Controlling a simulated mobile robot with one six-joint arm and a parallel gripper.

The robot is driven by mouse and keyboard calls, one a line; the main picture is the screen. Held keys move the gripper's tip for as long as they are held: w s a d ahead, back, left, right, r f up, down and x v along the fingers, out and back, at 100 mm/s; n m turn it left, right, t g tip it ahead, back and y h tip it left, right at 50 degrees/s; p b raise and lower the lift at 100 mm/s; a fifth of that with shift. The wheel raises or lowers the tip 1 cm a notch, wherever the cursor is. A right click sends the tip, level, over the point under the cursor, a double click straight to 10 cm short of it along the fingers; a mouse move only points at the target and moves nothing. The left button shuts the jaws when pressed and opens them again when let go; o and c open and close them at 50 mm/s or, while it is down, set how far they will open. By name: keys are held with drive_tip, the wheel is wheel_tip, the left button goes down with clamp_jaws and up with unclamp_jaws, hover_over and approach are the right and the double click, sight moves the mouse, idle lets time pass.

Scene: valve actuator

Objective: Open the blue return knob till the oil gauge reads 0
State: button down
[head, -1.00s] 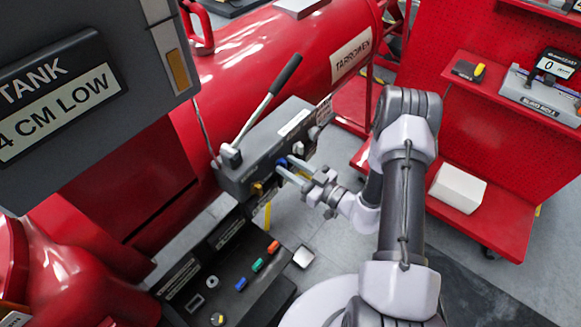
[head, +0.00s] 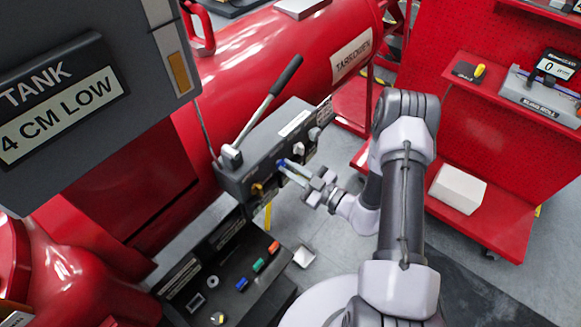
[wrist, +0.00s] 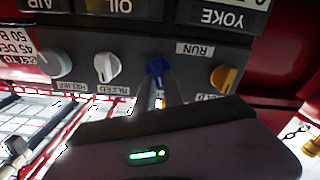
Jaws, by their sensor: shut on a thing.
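The blue knob (wrist: 157,67) is on the dark front panel of the pump unit, below an upside-down RUN label in the wrist view. In the head view only a bit of blue (head: 281,162) shows at my fingertips. My gripper (wrist: 164,88) is shut on the blue knob, its fingers reaching it from the front. In the head view my gripper (head: 287,168) meets the panel edge-on, one finger nearly over the other. An OIL label (wrist: 122,6) is cut by the top of the wrist view; its gauge reading is not visible.
A yellow-orange knob (wrist: 223,78) and a white knob (wrist: 107,67) flank the blue one closely. A grey knob (wrist: 58,63) is farther left. A long pump lever (head: 270,105) rises above the unit (head: 240,178). A small display (head: 548,67) on the red shelf reads 0.

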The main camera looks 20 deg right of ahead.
drive_tip(key=n, duration=0.4)
drive_tip(key=n+b, duration=0.1)
drive_tip(key=n, duration=0.3)
drive_tip(key=f+n, duration=0.1)
drive_tip(key=n, duration=0.3)
drive_tip(key=shift+s+a+n, duration=0.2)
drive_tip(key=shift+a+n, duration=0.1)
idle(0.5)
drive_tip(key=c, duration=1.4)
unclamp_jaws()
drive_tip(key=shift+c, duration=0.2)
drive_tip(key=shift+d, duration=0.1)
drive_tip(key=p+v, duration=0.1)
drive_tip(key=v, duration=1.6)
drive_tip(key=shift+s+p, duration=0.2)
drive_tip(key=shift+p, duration=0.1)
